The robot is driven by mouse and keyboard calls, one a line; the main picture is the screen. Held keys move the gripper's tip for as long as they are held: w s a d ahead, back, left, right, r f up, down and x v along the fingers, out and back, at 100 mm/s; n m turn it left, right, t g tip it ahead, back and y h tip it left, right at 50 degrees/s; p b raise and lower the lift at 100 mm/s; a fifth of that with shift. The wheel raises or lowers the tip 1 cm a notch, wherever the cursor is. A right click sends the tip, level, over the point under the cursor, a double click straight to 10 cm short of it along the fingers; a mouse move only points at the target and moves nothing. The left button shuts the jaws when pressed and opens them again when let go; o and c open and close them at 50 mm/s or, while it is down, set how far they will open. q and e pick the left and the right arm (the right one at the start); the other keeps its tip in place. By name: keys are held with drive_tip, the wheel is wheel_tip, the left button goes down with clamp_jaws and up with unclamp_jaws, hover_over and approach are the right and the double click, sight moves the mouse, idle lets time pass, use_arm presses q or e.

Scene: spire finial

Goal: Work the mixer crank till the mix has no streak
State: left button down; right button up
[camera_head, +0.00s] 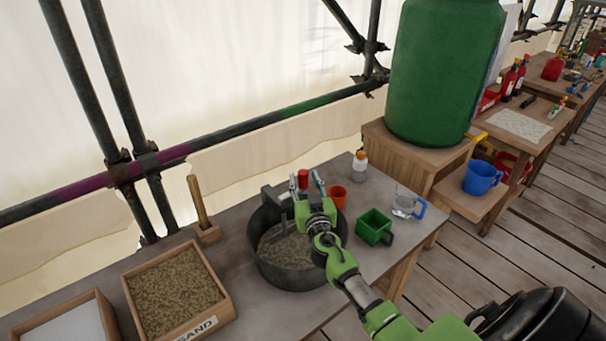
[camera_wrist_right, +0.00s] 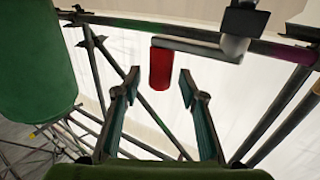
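The mixer is a dark round tub (camera_head: 262,262) on the bench, with a grey-brown mix (camera_head: 285,249) inside; my arm hides part of it, and I cannot make out streaks at this size. A grey frame (camera_head: 270,197) rises at its back. The crank's red handle (camera_head: 303,178) shows between the fingers of my right gripper (camera_head: 307,184). In the right wrist view, the red handle (camera_wrist_right: 159,68) hangs from a grey crank arm (camera_wrist_right: 196,46). The gripper's fingers (camera_wrist_right: 158,88) are open, one each side of the handle, with gaps showing. My left gripper is out of view.
A sand box (camera_head: 175,292) and a box of white material (camera_head: 72,328) stand left of the tub. A green barrel (camera_head: 444,70) stands behind.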

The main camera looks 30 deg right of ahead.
drive_tip(key=shift+x, duration=0.85)
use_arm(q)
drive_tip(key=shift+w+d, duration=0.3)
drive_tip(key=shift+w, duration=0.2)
use_arm(e)
drive_tip(key=shift+w+d, duration=0.15)
drive_tip(key=shift+w, duration=0.15)
